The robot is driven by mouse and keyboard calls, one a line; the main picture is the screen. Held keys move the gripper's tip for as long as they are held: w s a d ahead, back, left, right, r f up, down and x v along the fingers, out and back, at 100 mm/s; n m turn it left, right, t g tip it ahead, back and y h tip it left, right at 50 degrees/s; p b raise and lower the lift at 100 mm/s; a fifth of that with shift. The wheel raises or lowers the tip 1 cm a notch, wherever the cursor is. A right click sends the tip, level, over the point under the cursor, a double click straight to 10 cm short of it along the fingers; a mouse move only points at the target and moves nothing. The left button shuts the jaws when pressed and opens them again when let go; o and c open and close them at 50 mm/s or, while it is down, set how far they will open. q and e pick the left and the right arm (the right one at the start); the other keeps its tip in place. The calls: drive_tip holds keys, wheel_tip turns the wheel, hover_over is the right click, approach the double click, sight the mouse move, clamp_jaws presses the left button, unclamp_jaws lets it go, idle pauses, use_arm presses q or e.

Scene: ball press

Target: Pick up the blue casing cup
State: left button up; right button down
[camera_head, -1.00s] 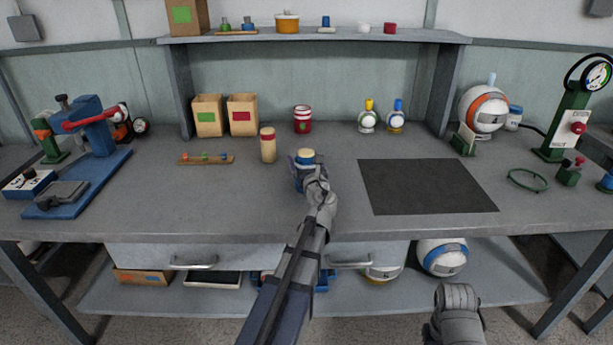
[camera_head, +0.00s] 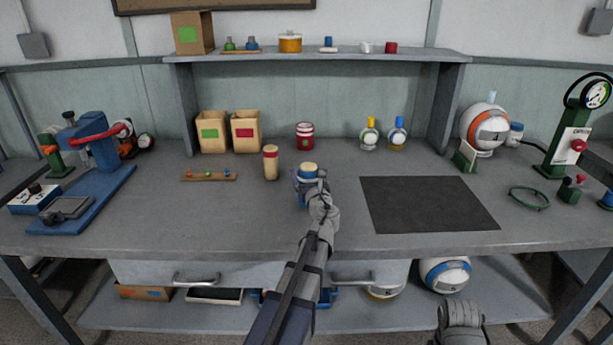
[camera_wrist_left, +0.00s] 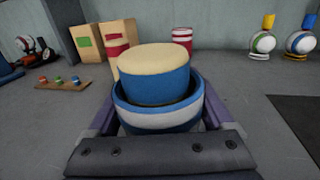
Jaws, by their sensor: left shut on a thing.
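The blue casing cup (camera_wrist_left: 160,122) has a white band and shows large in the left wrist view. A blue cylinder with a cream top (camera_wrist_left: 158,75) sits inside it and stands above its rim. In the head view the cup is mostly hidden by my left gripper (camera_head: 311,188), and the cream top (camera_head: 309,167) shows above. My left gripper is shut on the cup, with a finger on each side of it. I cannot tell whether the cup touches the table.
A beige cylinder with a red band (camera_head: 271,163) stands close, left of the cup. A rack with small coloured pieces (camera_head: 208,176) lies farther left. A dark mat (camera_head: 425,204) lies to the right. Two cardboard boxes (camera_head: 211,133) and a red-and-white can (camera_head: 305,137) stand behind.

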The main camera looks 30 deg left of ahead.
use_arm(q)
wheel_tip(320, 180, up, 9)
drive_tip(key=p, duration=0.7)
drive_tip(key=shift+f+p, duration=0.2)
drive_tip(key=shift+p, duration=0.2)
drive_tip(key=shift+d, duration=0.1)
